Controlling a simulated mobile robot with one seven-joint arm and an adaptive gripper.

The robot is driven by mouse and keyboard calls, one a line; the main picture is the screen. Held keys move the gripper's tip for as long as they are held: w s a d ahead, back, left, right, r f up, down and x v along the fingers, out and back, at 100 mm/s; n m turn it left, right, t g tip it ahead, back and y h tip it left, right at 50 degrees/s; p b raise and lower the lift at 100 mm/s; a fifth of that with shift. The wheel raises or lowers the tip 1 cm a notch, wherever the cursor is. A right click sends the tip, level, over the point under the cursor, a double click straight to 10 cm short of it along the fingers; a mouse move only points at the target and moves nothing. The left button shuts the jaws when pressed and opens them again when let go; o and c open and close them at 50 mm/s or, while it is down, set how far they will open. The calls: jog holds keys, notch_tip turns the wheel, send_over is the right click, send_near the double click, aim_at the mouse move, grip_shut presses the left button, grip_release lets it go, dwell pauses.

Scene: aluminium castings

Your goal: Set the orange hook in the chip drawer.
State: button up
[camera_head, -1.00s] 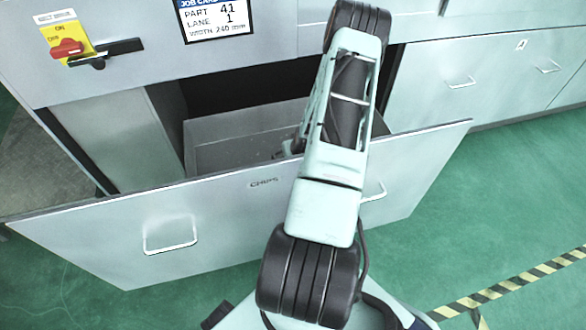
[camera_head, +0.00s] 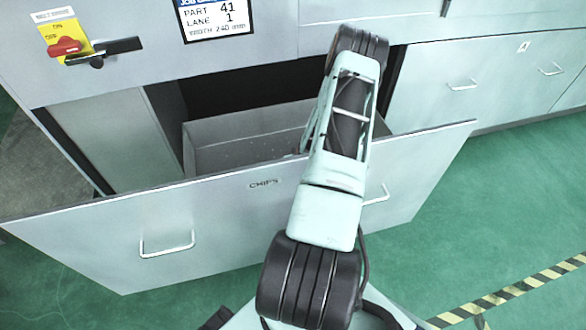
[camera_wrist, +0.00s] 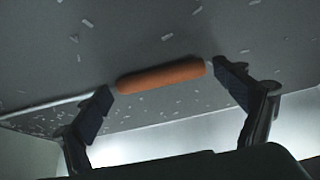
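The orange hook (camera_wrist: 160,76) shows in the wrist view as a rounded orange bar on the chip-strewn grey floor of the chip drawer. My gripper (camera_wrist: 165,90) has its dark fingers spread wide, one near each end of the bar, with small gaps visible. The bar appears to lie beyond the fingertips. In the head view, the chip drawer (camera_head: 230,215), marked CHIPS, is pulled open. My arm reaches over its front into it, hiding my gripper and the hook there.
A cabinet panel with a yellow switch plate (camera_head: 62,38) and a job card (camera_head: 215,18) stands above the drawer opening. Closed cabinet fronts (camera_head: 490,75) are at the right. Green floor (camera_head: 480,215) is open at the right, with a striped tape line (camera_head: 530,280).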

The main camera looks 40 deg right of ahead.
jog(key=shift+o, duration=0.2)
jog(key=shift+r+p, duration=0.3)
jog(key=p+v, duration=0.2)
jog(key=v, duration=0.5)
jog(key=shift+s+a, duration=0.1)
jog(key=shift+s, duration=0.05)
